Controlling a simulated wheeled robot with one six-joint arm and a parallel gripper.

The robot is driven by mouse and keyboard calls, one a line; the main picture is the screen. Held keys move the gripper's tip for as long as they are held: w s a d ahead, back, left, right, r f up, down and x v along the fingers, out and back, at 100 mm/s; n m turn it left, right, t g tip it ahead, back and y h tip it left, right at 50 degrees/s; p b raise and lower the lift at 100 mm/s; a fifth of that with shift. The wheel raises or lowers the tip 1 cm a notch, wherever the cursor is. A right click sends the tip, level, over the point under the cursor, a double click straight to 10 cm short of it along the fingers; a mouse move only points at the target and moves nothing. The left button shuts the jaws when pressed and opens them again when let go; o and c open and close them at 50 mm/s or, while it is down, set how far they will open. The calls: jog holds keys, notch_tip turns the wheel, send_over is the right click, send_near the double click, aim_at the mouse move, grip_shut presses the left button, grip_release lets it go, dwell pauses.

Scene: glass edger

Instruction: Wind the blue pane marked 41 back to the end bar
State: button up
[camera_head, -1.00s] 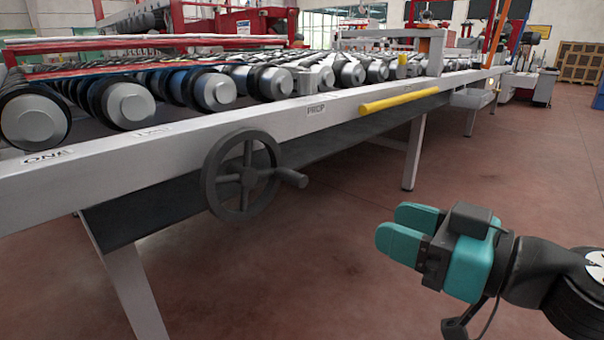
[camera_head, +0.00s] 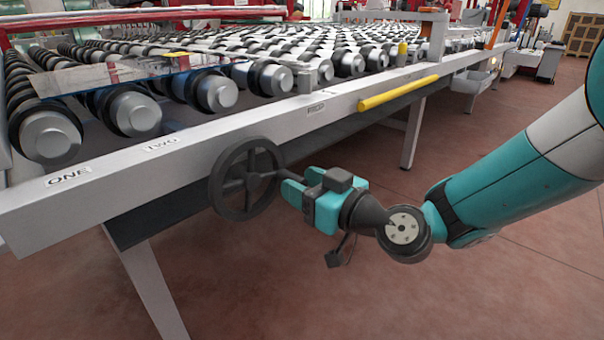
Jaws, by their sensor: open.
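A bluish glass pane (camera_head: 120,72) lies on the rollers at the left of the conveyor; I cannot read a number on it. A black handwheel (camera_head: 245,178) is mounted on the side of the conveyor frame. Its crank handle sticks out to the right. My gripper (camera_head: 284,184) is at this handle, its teal fingers open and around or beside its outer end; I cannot tell which. The fingers hide the handle's end. I cannot make out the end bar for certain.
The frame rail (camera_head: 210,130) carries labels ONE (camera_head: 68,178) and TWO (camera_head: 160,146), and a third label near the wheel. A yellow bar (camera_head: 398,93) runs along the rail to the right. A table leg (camera_head: 150,285) stands below left. The floor in front is clear.

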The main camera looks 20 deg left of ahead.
jog(key=shift+w+a, duration=0.2)
jog(key=shift+a, duration=0.25)
jog(key=shift+c, duration=0.3)
grip_shut()
jog(key=shift+s+a+n, duration=0.1)
jog(key=shift+n, duration=0.2)
